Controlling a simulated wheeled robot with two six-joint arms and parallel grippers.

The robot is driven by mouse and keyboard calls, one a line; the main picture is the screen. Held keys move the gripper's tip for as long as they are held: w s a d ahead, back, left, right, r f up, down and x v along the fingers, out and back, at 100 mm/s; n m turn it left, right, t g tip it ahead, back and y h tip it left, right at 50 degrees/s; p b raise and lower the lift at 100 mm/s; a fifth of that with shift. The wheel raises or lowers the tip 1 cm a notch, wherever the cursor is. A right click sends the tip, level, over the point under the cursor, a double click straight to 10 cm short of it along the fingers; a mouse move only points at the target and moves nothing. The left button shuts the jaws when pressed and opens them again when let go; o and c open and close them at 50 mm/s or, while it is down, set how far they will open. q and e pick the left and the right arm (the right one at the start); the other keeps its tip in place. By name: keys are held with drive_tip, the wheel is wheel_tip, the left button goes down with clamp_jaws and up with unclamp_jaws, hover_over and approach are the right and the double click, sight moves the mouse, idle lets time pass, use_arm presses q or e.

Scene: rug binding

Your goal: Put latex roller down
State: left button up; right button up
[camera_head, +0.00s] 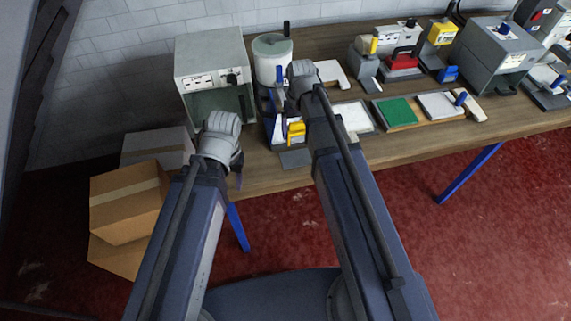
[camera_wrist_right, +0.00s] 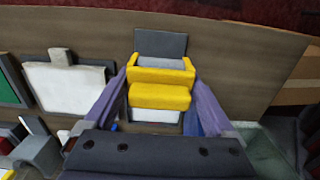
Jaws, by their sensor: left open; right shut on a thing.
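The latex roller, a yellow body with a grey cylinder, is at the left part of the bench in the head view (camera_head: 296,134) and in the middle of the right wrist view (camera_wrist_right: 160,95). A dark grey flat plate (camera_head: 296,158) lies right at its front end. My right gripper (camera_wrist_right: 157,98) has a finger on each side of the yellow body and is shut on it. I cannot tell whether the roller touches the bench. My left gripper (camera_head: 238,172) is open and empty by the bench's front edge; its fingers are small and partly hidden.
The wooden bench (camera_head: 445,143) holds a grey cabinet (camera_head: 212,62), a white drum (camera_head: 271,50), a white pad (camera_head: 354,117) and a green pad (camera_head: 396,111). Machines stand further right. Cardboard boxes (camera_head: 128,202) are on the floor at left. The bench's front strip is clear.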

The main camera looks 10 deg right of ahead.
drive_tip(key=shift+s+a, duration=0.1)
drive_tip(key=shift+f+b, duration=0.4)
drive_tip(key=shift+f, duration=0.05)
wheel_tip(320, 180, down, 6)
drive_tip(key=b, duration=0.5)
drive_tip(key=shift+r+b, duration=0.25)
drive_tip(key=shift+b, duration=0.05)
drive_tip(key=shift+f, duration=0.1)
wheel_tip(320, 180, down, 4)
drive_tip(key=b, duration=0.3)
drive_tip(key=shift+r+b, duration=0.25)
drive_tip(key=shift+b, duration=0.1)
drive_tip(key=shift+f, duration=0.15)
drive_tip(key=o, duration=1.1)
drive_tip(key=shift+o, duration=0.2)
